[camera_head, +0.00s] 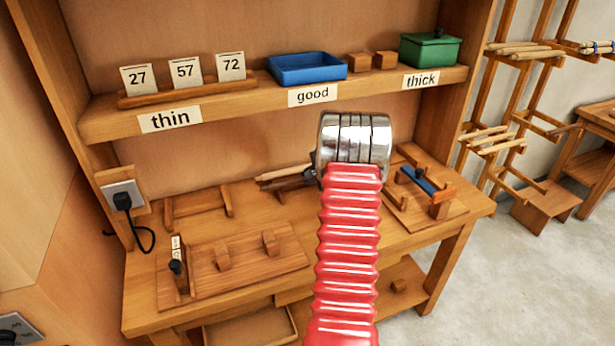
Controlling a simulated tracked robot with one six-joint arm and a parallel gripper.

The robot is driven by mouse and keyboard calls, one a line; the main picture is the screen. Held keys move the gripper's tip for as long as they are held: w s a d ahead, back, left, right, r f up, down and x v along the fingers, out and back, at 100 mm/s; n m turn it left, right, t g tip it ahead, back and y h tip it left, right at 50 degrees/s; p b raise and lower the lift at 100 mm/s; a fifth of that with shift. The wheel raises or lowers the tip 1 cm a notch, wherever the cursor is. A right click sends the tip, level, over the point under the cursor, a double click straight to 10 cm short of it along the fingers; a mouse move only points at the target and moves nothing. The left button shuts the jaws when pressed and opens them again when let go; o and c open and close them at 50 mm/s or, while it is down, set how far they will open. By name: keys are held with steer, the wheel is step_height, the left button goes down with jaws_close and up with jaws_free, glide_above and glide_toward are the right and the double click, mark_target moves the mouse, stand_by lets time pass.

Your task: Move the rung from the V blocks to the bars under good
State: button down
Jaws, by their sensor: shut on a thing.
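The rung (284,172) is a pale wooden stick; its left end shows and the rest is hidden behind my arm. My gripper (297,182), a dark part mostly hidden by my metal wrist, is shut on the rung below the "good" label (312,95). Part of the wooden bars under good (281,194) shows just below it; I cannot tell whether the rung touches them. The two V blocks (222,258) stand empty on a board at the front left, the other one a little to the right (270,243).
Empty bars (198,205) lie under the "thin" label (170,118). A wooden fixture with a blue strip (418,179) is on the right of the bench. The shelf above holds number cards (185,72), a blue tray (307,68) and a green box (430,52).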

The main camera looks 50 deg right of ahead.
steer(key=c, duration=1.5)
jaws_free()
steer(key=v, duration=1.3)
steer(key=shift+s+r, duration=0.25)
steer(key=shift+s, duration=0.05)
steer(key=shift+a, duration=0.1)
